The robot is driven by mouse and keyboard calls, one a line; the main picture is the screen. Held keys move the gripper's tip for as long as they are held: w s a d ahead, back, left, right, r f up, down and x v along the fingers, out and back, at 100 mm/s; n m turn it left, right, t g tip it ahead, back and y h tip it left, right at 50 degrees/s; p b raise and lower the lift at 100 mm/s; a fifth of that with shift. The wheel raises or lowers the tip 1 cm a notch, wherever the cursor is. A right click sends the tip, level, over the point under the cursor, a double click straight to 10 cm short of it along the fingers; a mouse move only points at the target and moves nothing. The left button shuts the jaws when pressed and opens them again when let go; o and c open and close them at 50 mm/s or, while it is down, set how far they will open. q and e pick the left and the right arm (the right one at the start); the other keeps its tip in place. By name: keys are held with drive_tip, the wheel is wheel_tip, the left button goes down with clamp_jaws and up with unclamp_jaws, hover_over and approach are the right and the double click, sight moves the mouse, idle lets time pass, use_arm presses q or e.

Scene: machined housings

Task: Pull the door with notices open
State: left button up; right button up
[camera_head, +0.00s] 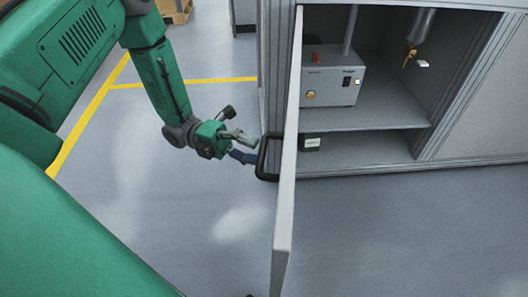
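The door (287,170) stands swung open and shows nearly edge-on in the head view, a tall pale panel. Its face with any notices is turned away from me. A black bar handle (262,160) sticks out from its left side. My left gripper (254,150) is at the handle, its fingers spread apart with their tips beside the bar. I cannot tell whether they touch it. My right gripper is not in view.
The cabinet behind the door is open. A metal cylinder with a brass tip hangs at upper right. Grey floor with yellow lines is clear to the left.

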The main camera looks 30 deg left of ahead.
use_arm(q)
drive_tip(key=a+f, duration=0.1)
drive_tip(key=a, duration=0.7)
drive_tip(key=shift+s+a+f, duration=0.2)
drive_tip(key=shift+a+f, duration=0.1)
drive_tip(key=shift+a, duration=0.05)
drive_tip(key=shift+a+f, duration=0.1)
drive_tip(key=shift+a, duration=0.2)
